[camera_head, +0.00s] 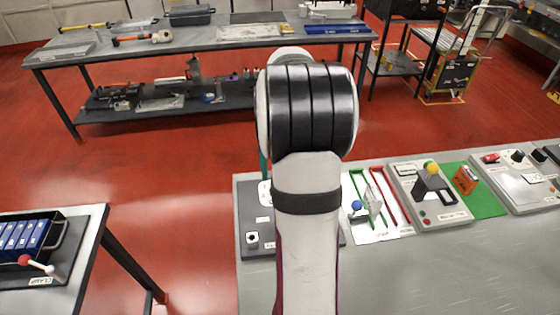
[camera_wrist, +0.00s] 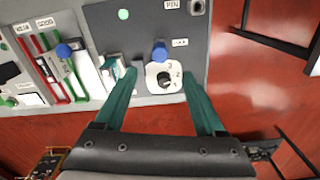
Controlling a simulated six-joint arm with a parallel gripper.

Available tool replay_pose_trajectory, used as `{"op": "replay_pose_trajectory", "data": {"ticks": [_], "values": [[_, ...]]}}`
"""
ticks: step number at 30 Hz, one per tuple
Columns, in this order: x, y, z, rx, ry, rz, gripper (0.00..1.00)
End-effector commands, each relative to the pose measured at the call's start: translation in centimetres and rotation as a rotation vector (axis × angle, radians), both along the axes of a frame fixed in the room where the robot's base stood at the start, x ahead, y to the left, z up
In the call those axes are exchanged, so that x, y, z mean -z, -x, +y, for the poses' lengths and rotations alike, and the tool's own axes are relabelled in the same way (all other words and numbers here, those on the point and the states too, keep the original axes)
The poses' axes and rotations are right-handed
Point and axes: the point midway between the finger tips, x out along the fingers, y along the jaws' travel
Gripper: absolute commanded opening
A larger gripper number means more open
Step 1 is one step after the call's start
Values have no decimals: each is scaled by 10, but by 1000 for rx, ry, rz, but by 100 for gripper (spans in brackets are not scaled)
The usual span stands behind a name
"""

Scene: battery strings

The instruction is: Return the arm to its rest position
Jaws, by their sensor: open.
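My arm fills the middle of the head view and hides most of my gripper. In the wrist view my gripper (camera_wrist: 160,76) has two green fingers spread apart with nothing between them. Between and beyond the fingers is a white plate with a black numbered dial (camera_wrist: 165,79) and a blue knob (camera_wrist: 160,52) on a dark panel (camera_wrist: 225,14). I cannot tell how far the fingertips are above the panel.
The grey bench (camera_head: 450,270) bears red and green slots (camera_head: 391,197), a device with a yellow ball (camera_head: 431,168) and an orange box (camera_head: 465,179). Blue batteries (camera_head: 22,236) sit in a black tray on the left table. Red floor (camera_head: 180,180) lies open between the tables.

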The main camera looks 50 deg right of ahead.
Motion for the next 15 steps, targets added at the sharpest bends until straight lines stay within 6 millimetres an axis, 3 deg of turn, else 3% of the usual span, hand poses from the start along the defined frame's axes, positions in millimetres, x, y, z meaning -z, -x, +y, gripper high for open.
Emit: {"op": "replay_pose_trajectory", "data": {"ticks": [3,6,15], "values": [[-25,0,-1,0,3,-2,72],[-36,0,0,0,2,-1,72],[-40,0,0,0,-1,1,72]]}}
